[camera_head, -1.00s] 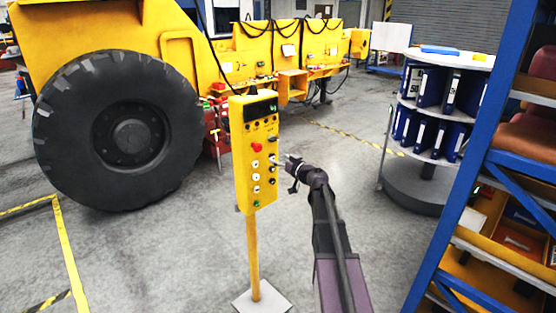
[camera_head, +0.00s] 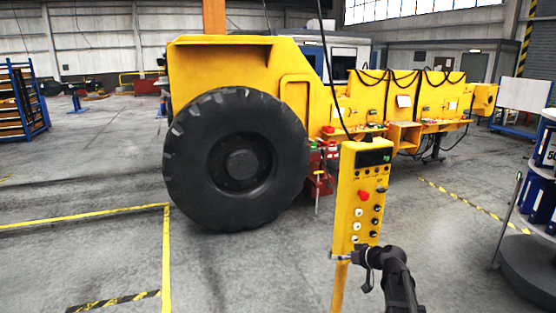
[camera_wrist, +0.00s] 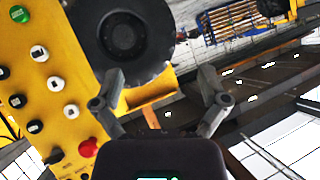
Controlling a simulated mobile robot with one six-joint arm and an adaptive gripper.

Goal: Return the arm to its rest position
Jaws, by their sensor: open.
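My arm reaches up from the bottom right in the head view, with my gripper (camera_head: 345,257) pointing left across the lower end of the yellow control panel (camera_head: 349,215). In the wrist view my gripper (camera_wrist: 162,78) has its two fingers spread wide apart with nothing between them. The control panel (camera_wrist: 48,68) fills the left of that view, tilted, with a green button, several white and black buttons and a red knob (camera_wrist: 88,147). In the head view the gripper overlaps the panel's lower edge; I cannot tell whether they touch.
A yellow vehicle body (camera_head: 225,65) with a big black tyre (camera_head: 237,160) stands behind the panel. A round shelf stand (camera_head: 530,255) with blue binders is at the right edge. Grey floor with yellow lines lies open at the left.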

